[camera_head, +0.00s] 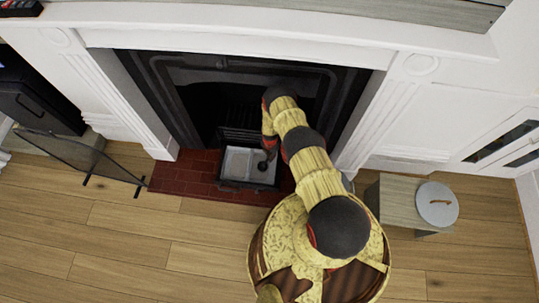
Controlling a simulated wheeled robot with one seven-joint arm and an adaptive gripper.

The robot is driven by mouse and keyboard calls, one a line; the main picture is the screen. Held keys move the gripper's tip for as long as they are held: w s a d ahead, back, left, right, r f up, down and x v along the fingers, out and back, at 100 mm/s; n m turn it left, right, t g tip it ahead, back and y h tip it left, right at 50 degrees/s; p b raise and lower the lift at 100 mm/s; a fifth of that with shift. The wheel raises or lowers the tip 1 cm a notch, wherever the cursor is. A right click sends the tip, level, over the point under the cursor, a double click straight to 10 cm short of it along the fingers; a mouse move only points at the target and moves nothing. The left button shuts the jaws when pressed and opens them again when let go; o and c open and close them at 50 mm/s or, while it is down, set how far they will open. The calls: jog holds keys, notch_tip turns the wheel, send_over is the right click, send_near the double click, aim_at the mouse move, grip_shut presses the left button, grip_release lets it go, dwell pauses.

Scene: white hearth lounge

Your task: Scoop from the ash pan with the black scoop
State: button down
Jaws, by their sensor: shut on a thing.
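The ash pan (226,180) is a dark open tray on the red brick hearth, in front of the grate. Pale grey ash (240,161) lies in it. My gripper (269,146) is small and dark at the end of my arm, over the right side of the pan. It is shut on the black scoop (263,166), which shows as a small dark shape low over or in the ash at the pan's right. Whether the scoop touches the ash or holds any is too small to tell. My arm hides part of the pan's right surroundings.
The fireplace opening (205,100) with a dark frame rises behind the pan. A mesh fire screen (80,155) stands at left. The wooden floor (130,240) at front left is clear.

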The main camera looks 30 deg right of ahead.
jog(key=shift+f+b, duration=1.5)
jog(key=shift+f, duration=3)
jog(key=shift+r+p, duration=2.1)
jog(key=shift+r, duration=1.35)
jog(key=shift+d, duration=0.1)
